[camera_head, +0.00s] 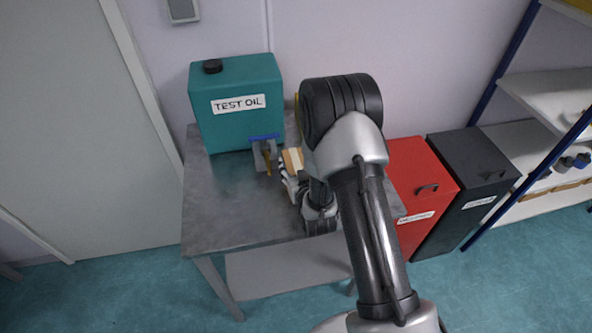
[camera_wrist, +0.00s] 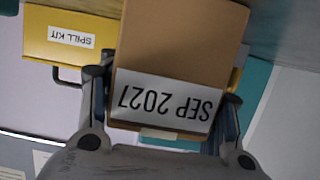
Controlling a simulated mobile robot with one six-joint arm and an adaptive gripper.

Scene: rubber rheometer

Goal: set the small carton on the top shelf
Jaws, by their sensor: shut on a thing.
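The small brown carton (camera_wrist: 185,45) is between the fingers of my gripper (camera_wrist: 163,92) in the wrist view. Its white label reads SEP 2027 upside down. In the head view the carton (camera_head: 293,160) shows as a small tan block with my gripper around it, over the grey table beside the oil can. My arm hides part of the table there. The shelf rack (camera_head: 550,95) stands at the right, with white boards and blue posts. Its upper end is cut off by the picture edge.
A teal TEST OIL can (camera_head: 240,125) with a tap stands on the grey table (camera_head: 225,215). A red bin (camera_head: 420,185) and a black bin (camera_head: 470,180) stand between table and rack. A yellow SPILL KIT box (camera_wrist: 70,38) shows in the wrist view.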

